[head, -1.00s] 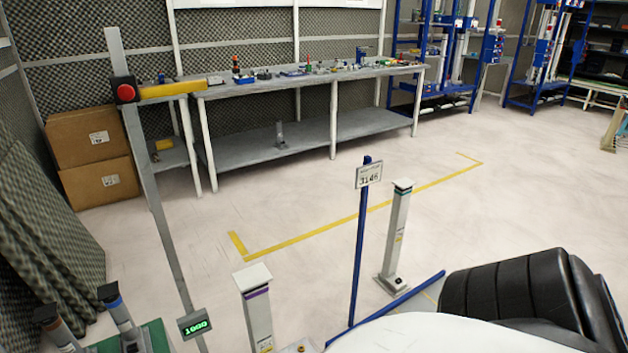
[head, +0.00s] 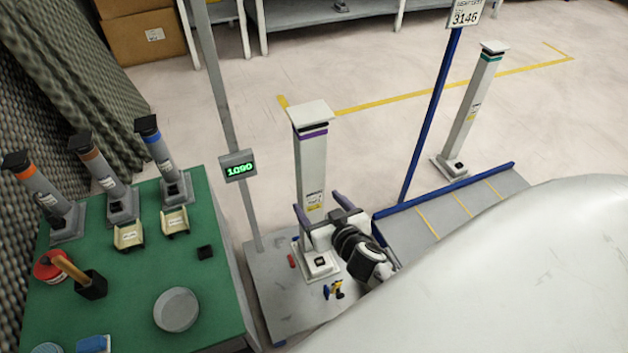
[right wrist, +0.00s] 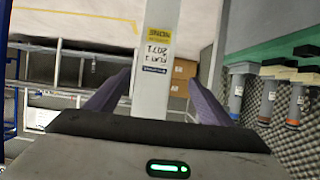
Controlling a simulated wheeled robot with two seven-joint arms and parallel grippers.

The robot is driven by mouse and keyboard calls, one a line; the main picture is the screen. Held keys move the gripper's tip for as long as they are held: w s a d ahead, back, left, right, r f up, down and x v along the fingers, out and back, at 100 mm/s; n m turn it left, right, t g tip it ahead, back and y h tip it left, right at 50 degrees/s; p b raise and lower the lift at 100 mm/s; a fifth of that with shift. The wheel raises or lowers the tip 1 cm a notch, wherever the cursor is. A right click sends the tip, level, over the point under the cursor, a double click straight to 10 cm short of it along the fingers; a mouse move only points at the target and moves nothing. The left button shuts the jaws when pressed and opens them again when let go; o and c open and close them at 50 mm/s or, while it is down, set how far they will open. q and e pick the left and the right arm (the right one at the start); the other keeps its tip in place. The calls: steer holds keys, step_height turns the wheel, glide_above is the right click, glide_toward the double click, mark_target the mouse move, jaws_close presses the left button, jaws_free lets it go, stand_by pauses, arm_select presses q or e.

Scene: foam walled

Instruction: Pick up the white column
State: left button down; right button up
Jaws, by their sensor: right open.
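A white column (head: 311,165) with a purple band under its flat cap stands upright on a grey platform. It also shows in the right wrist view (right wrist: 155,60), with a printed label on its side. My right gripper (head: 318,203) is open at the lower part of this column. In the right wrist view the column stands between its two purple fingers (right wrist: 164,90), with visible gaps on both sides. A second white column (head: 470,115) with a teal band stands to the right. My left gripper is not in view.
A grey post (head: 217,85) with a green-lit display (head: 238,167) stands just left of the column. A blue sign pole (head: 432,115) stands to its right. A green-topped table (head: 130,290) at left holds several grey columns, a round grey disc and small parts.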

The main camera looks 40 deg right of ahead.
mark_target(312, 193)
steer(key=b+x, duration=0.1)
steer(key=x, duration=0.4)
steer(key=shift+w+d, duration=0.2)
steer(key=shift+d, duration=0.05)
steer(key=b+x, duration=0.1)
steer(key=x, duration=0.1)
steer(key=b+x, duration=0.1)
steer(key=x, duration=0.1)
steer(key=shift+d+f, duration=0.1)
steer(key=shift+d, duration=0.25)
steer(key=shift+w+d+f, duration=0.15)
steer(key=shift+w, duration=0.3)
jaws_close()
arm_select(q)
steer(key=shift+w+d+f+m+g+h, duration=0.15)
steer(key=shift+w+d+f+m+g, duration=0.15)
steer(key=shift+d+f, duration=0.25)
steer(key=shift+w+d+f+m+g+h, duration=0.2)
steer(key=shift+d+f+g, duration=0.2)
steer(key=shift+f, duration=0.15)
arm_select(e)
steer(key=shift+w+r, duration=0.15)
steer(key=shift+r, duration=0.15)
